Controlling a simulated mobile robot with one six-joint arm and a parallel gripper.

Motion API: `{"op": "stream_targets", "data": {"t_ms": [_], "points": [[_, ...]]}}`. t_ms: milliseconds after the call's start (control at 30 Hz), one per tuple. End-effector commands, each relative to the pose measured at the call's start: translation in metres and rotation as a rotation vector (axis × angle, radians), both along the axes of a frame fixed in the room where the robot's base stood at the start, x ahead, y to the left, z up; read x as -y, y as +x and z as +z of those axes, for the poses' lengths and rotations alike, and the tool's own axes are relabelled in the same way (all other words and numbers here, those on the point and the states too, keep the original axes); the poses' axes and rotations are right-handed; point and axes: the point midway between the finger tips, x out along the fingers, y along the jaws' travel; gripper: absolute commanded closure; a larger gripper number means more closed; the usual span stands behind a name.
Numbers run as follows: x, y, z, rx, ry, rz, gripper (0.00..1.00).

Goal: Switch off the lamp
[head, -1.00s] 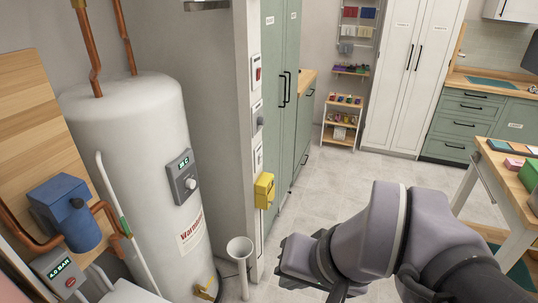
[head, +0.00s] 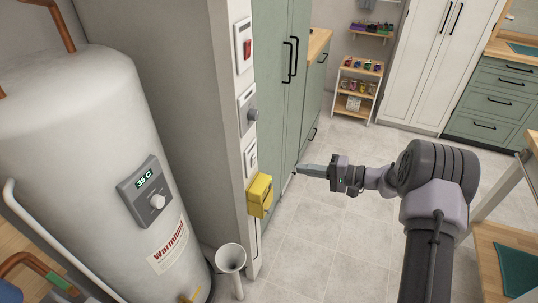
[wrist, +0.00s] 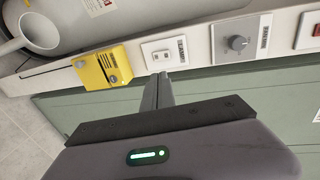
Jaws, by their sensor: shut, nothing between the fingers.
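A narrow wall strip carries several controls. The white plate with two small rocker-like parts (head: 250,158) sits between the dial plate and the yellow box; it also shows in the wrist view (wrist: 162,54), with a label too small to read surely. Above it is a grey dial (head: 252,115), also in the wrist view (wrist: 238,43). At the top is a red switch (head: 247,48). No lamp itself is visible. My gripper (head: 299,169) is shut and empty, pointing left at the strip, apart from it. In the wrist view its fingertips (wrist: 160,79) lie just below the white plate.
A yellow box (head: 260,195) juts from the strip below the white plate. A white water tank (head: 90,140) with a dial panel stands left. Green cabinet doors (head: 285,110) with black handles are behind my gripper. A white funnel-topped pipe (head: 231,258) stands below. The tiled floor is clear.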

Motion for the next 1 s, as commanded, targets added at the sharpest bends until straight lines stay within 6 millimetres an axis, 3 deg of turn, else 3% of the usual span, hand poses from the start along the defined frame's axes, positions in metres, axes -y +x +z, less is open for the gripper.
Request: {"op": "stream_targets", "data": {"t_ms": [267,800,1000], "points": [[-0.008,0.002,-0.002,-0.002,-0.003,0.004,1.0],[-0.109,0.037,-0.02,-0.002,-0.004,0.006,1.0],[-0.128,0.045,-0.016,-0.003,-0.003,0.004,1.0]]}}
